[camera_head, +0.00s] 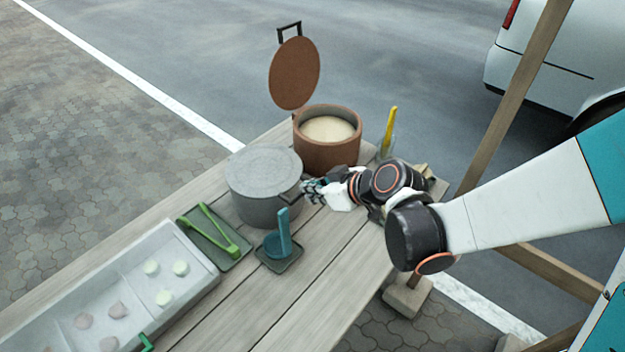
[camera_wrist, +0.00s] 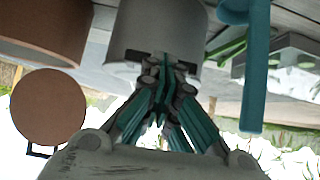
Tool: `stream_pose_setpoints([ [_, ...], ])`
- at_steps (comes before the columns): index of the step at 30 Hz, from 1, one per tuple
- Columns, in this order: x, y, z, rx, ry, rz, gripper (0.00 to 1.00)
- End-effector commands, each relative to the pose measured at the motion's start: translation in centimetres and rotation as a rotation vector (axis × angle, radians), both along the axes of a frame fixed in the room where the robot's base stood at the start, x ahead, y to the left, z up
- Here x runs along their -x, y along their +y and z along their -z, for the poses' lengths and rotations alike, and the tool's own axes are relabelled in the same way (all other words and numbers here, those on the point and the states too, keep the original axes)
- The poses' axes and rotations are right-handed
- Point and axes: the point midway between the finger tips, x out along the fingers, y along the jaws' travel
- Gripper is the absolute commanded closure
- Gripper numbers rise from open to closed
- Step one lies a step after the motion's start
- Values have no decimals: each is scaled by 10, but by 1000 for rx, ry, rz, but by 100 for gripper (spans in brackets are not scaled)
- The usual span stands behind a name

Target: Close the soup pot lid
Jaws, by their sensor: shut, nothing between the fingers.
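The brown soup pot (camera_head: 328,153) stands at the far end of the wooden table, with pale soup (camera_head: 328,129) inside. Its round brown lid (camera_head: 294,74) stands open and upright at the pot's back left, with a dark handle (camera_head: 289,29) on its upper edge. In the wrist view the pot (camera_wrist: 45,28) is at the upper left and the lid (camera_wrist: 48,108) below it. My gripper (camera_head: 306,188) is shut and empty, at the right side of the grey pot, in front of the soup pot and below its rim. Its fingers (camera_wrist: 165,68) point at the grey pot's wall; contact is unclear.
The lidded grey pot (camera_head: 266,208) stands left of my gripper. A teal ladle (camera_head: 283,238) on a small tray and green tongs (camera_head: 212,228) are nearer. A yellow-handled utensil (camera_head: 391,128) stands right of the soup pot. A food tray (camera_head: 128,292) fills the front left.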

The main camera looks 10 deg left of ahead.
Motion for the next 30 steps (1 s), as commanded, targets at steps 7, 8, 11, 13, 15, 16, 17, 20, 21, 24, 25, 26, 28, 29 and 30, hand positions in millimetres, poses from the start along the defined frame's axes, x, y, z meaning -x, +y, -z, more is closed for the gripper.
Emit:
stream_pose_setpoints([
  [7, 0, -1, 11, 0, 0, 0, 100],
  [8, 0, -1, 11, 0, 0, 0, 100],
  [11, 0, -1, 11, 0, 0, 0, 100],
  [13, 0, -1, 11, 0, 0, 0, 100],
  [15, 0, -1, 11, 0, 0, 0, 100],
  [16, 0, -1, 11, 0, 0, 0, 100],
  [17, 0, -1, 11, 0, 0, 0, 100],
  [20, 0, -1, 11, 0, 0, 0, 100],
  [21, 0, -1, 11, 0, 0, 0, 100],
  [24, 0, 0, 7, 0, 0, 0, 100],
  [25, 0, 1, 4, 0, 0, 0, 100],
  [26, -1, 2, 1, 0, 0, 0, 100],
  [28, -2, 4, -7, 0, -1, 1, 100],
  [29, -2, 5, -11, 0, -1, 1, 100],
  [30, -3, 6, -17, 1, -1, 2, 100],
])
